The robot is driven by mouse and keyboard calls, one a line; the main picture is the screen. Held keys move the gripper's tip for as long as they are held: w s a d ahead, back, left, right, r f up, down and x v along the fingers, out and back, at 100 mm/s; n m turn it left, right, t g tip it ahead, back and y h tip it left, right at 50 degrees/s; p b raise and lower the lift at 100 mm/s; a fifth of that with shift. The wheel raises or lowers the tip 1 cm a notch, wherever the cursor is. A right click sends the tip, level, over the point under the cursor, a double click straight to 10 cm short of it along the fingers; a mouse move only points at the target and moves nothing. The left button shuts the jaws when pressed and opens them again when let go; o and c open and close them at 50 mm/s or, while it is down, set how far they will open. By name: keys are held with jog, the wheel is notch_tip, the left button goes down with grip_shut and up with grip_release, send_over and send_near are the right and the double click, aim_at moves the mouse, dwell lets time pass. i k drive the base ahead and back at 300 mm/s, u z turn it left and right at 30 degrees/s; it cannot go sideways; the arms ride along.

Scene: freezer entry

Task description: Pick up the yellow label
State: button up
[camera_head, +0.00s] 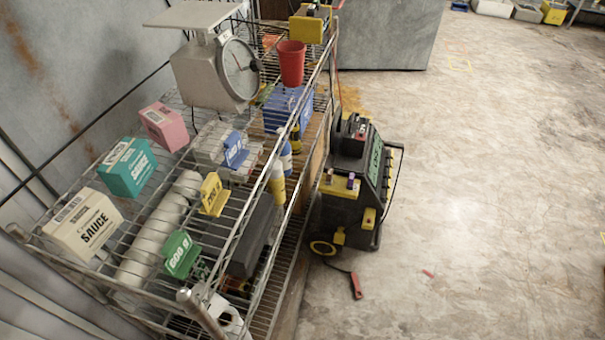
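A yellow label (213,194) with dark print stands upright on the wire rack (185,297), near the middle of its top shelf. A green label (181,254) marked "600 g" stands closer to me, and a blue label (235,149) stands farther back in the same row. White rounded items (157,231) lie in a row to the left of the yellow label. My gripper does not show in this view.
Cream, teal and pink boxes (126,166) line the shelf's left side. A scale (215,70) and a red cup (291,63) stand at the back. A black and yellow machine (352,185) and a red-handled tool (356,286) are right of the rack. Floor farther right is mostly clear.

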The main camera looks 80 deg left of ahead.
aim_at(214, 199)
jog(key=i, duration=1)
jog(key=u, duration=4.1)
